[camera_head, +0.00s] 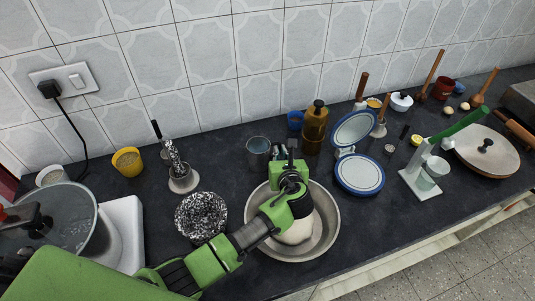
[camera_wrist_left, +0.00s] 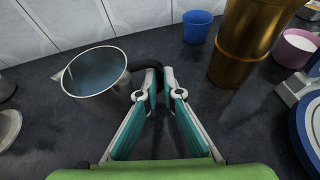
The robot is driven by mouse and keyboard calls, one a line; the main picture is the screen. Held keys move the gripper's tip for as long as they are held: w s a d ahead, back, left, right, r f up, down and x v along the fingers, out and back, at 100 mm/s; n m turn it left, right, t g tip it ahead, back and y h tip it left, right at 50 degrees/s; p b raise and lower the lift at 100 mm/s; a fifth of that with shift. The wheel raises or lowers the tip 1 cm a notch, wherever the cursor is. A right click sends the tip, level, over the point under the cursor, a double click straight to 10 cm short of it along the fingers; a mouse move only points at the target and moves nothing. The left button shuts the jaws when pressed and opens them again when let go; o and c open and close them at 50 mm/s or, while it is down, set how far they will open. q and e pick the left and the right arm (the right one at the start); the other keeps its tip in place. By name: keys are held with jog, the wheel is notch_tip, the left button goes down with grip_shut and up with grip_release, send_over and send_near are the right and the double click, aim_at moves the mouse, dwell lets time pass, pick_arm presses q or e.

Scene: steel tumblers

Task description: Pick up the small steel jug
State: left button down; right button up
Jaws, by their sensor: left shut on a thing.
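The small steel jug (camera_head: 258,150) is at the back of the dark counter, left of the amber bottle. It also shows in the left wrist view (camera_wrist_left: 93,80), open top up, with its dark handle on the right side. My left gripper (camera_head: 282,152) reaches over the steel bowl to the jug's right side. In the left wrist view its fingertips (camera_wrist_left: 160,84) are closed on the dark handle. Whether the jug's base touches the counter is hard to tell. My right gripper is not in view.
A wide steel bowl (camera_head: 329,240) with a pale lump sits under my left arm. The amber bottle (camera_head: 313,130) and a blue cup (camera_head: 295,121) stand close right of the jug. A crumpled dark-and-silver bowl (camera_head: 201,214) is to the left. The tiled wall is close behind.

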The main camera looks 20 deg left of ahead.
aim_at(267, 152)
pick_arm(q)
jog(key=shift+r, duration=0.2)
jog(key=shift+r, duration=1.15)
jog(key=s+a+r, duration=0.1)
jog(key=r, duration=0.1)
jog(key=s+a+r, duration=0.1)
jog(key=r, duration=0.1)
jog(key=s+a+r, duration=0.1)
jog(key=r, duration=0.1)
jog(key=shift+s+a+r, duration=0.1)
jog(key=shift+s+a, duration=0.05)
jog(key=shift+s, duration=0.1)
jog(key=s+a+r, duration=0.4)
jog(key=s+a, duration=0.2)
jog(key=shift+s, duration=0.35)
jog(key=shift+a+r, duration=0.1)
